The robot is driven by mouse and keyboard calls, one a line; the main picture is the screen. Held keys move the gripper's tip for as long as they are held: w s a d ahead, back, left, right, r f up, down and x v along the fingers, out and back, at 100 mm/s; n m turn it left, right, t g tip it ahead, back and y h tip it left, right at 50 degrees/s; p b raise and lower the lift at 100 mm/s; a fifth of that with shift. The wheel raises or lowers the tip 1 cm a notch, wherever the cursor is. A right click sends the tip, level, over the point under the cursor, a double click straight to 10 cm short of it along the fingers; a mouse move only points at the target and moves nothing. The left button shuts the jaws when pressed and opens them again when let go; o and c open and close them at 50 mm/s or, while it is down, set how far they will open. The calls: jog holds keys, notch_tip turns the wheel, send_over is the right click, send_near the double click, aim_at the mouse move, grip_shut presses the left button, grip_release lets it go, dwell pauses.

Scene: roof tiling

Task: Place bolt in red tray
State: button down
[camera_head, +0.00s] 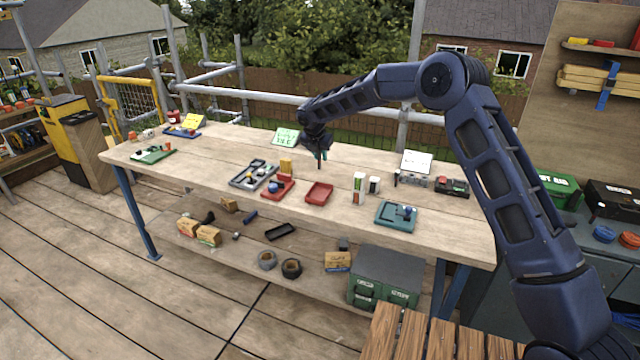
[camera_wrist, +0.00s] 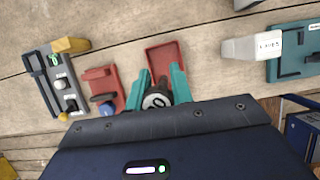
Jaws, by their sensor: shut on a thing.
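My gripper (camera_head: 321,157) hangs above the bench, up and slightly right of an empty red tray (camera_head: 319,193) in the head view. In the wrist view the teal fingers of my gripper (camera_wrist: 160,85) are shut on a dark bolt with a round grey end (camera_wrist: 157,99). The red tray (camera_wrist: 164,58) shows just beyond the fingers, its near part hidden by them. The tray's visible inside is bare. The bolt is too small to make out clearly in the head view.
Left of the tray is another red holder (camera_head: 277,190) with a blue item, beside a grey tray (camera_head: 253,175) of parts. White-and-green containers (camera_head: 358,188) and a teal tray (camera_head: 396,216) stand to the right. Bare wood lies in front of the red tray.

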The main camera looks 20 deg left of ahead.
notch_tip(320, 180, down, 12)
jog(key=shift+f, duration=0.2)
dwell(0.4)
jog(key=c, duration=1.2)
grip_release()
jog(key=shift+f, duration=0.15)
jog(key=shift+c, duration=0.2)
jog(key=v, duration=1.2)
